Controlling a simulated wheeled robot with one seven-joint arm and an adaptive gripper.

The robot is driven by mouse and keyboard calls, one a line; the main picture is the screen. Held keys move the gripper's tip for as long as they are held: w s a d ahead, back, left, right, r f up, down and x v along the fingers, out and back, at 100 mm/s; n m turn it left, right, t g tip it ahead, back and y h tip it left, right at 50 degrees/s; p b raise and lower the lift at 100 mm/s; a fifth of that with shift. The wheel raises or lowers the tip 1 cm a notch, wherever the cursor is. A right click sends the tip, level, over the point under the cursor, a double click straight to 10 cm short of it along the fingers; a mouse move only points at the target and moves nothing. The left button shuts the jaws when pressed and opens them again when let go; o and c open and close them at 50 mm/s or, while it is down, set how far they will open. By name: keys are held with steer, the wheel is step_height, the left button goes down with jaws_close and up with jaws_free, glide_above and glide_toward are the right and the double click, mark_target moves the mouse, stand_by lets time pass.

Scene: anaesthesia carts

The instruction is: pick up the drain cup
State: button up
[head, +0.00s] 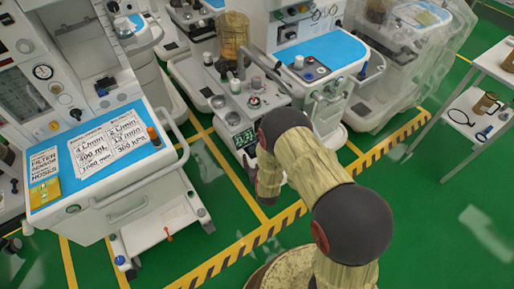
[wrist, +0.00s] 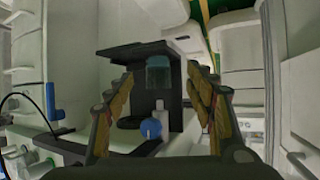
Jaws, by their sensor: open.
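In the wrist view a small clear, teal-tinted cup (wrist: 158,80), which looks like the drain cup, hangs upright under a black bracket (wrist: 135,50). My gripper (wrist: 159,75) is open, with one yellow-brown finger on each side of the picture. The cup lies between the fingers in the picture, seemingly beyond their tips, and I see no contact. A blue ball-shaped knob (wrist: 151,128) is below the cup. In the head view my arm hides the gripper, and I cannot make out the cup.
In the wrist view a pale panel stands on the left with a blue fitting (wrist: 52,100) and a black hose (wrist: 22,98). White machine housings (wrist: 240,45) crowd the right. In the head view anaesthesia carts (head: 120,150) stand close together; green floor (head: 440,220) is open at right.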

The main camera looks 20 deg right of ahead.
mark_target(252, 145)
steer(key=shift+w+r+t, duration=0.25)
steer(key=shift+r, duration=0.25)
steer(key=shift+w+r+t, duration=0.25)
steer(key=shift+r, duration=0.2)
steer(key=b+x, duration=0.1)
steer(key=x, duration=0.1)
steer(key=b+x, duration=0.1)
steer(key=x, duration=0.2)
steer(key=b+x, duration=0.2)
steer(key=shift+w+d+r, duration=0.25)
steer(key=shift+w+d, duration=0.05)
steer(key=shift+w, duration=0.15)
steer(key=shift+c, duration=0.4)
steer(key=c, duration=1)
steer(key=shift+r, duration=0.1)
